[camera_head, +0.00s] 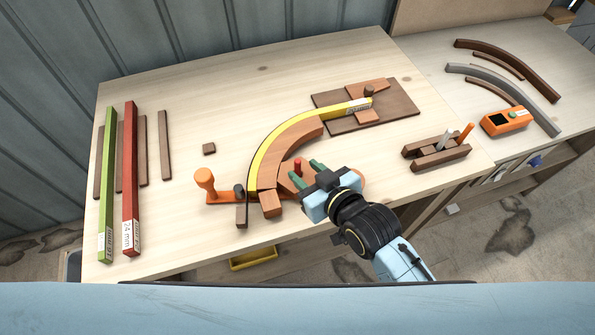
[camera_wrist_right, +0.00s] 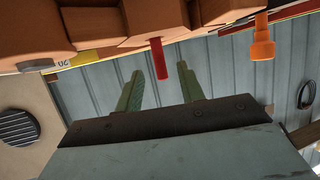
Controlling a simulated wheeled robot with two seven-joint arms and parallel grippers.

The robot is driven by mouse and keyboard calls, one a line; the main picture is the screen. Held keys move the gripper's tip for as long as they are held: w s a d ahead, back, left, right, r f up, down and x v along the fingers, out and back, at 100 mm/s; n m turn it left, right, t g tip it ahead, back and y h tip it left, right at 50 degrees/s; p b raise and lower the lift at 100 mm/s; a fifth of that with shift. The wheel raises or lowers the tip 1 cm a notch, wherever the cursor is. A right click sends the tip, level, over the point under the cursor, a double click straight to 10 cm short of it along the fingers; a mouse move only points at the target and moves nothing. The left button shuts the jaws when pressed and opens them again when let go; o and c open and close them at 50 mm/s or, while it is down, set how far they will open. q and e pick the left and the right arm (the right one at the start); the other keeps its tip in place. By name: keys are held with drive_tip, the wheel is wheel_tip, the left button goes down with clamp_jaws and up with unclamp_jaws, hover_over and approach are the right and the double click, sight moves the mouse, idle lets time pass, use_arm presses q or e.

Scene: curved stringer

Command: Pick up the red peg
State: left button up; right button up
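The red peg (camera_head: 297,163) stands at the brown wooden blocks inside the curve of the yellow strip. My right gripper (camera_head: 303,170) is open, with its two green fingers pointing toward the peg. In the right wrist view the red peg (camera_wrist_right: 159,58) sticks out from an orange-brown block, between and just beyond the fingertips of the right gripper (camera_wrist_right: 160,74). The fingers do not appear to touch it. Part of the peg's lower end is hidden in the head view. My left gripper is not in view.
The curved yellow strip (camera_head: 275,140) lies around wooden form blocks. An orange clamp (camera_head: 206,186) stands to their left. Green (camera_head: 107,190) and red (camera_head: 130,185) bars lie at the left. A brown holder (camera_head: 436,157) with tools is at the right. The front left tabletop is clear.

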sight(299, 168)
drive_tip(key=shift+x, duration=3)
drive_tip(key=shift+s+f, duration=0.1)
drive_tip(key=shift+s, duration=0.05)
drive_tip(key=shift+c, duration=0.2)
clamp_jaws()
